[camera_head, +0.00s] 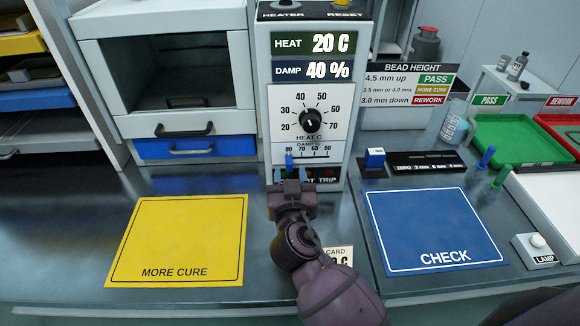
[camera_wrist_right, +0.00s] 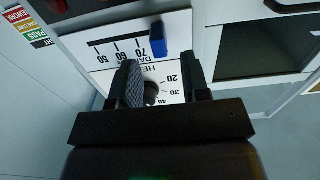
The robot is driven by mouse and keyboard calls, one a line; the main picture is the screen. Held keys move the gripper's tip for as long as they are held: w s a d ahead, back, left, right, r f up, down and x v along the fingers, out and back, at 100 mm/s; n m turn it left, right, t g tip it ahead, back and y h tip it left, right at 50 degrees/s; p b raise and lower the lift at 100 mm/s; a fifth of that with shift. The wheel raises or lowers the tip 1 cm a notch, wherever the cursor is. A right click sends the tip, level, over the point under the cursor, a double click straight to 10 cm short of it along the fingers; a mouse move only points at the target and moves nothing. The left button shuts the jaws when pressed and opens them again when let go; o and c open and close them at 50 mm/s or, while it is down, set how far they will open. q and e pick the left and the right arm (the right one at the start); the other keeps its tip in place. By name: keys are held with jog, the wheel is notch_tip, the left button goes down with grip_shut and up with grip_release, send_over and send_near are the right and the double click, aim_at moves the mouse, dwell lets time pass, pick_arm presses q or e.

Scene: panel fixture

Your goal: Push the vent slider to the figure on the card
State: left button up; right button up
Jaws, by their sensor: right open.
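The vent slider is a small blue tab (camera_head: 289,161) at the left part of the DAMP % scale, low on the white panel (camera_head: 264,100). In the right wrist view the slider (camera_wrist_right: 158,38) stands just beside the 70 mark. My right gripper (camera_head: 291,178) is open just in front of and below the slider. In the right wrist view its fingers (camera_wrist_right: 160,75) are apart with nothing between them; I cannot tell whether they touch the slider. My left gripper is not in view.
A black heat knob (camera_head: 310,120) sits above the slider scale. A yellow MORE CURE mat (camera_head: 180,240) lies left, a blue CHECK mat (camera_head: 430,228) right. Blue and green pegs stand farther right.

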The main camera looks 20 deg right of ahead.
aim_at(289, 167)
jog(key=shift+x, duration=1.5)
grip_shut()
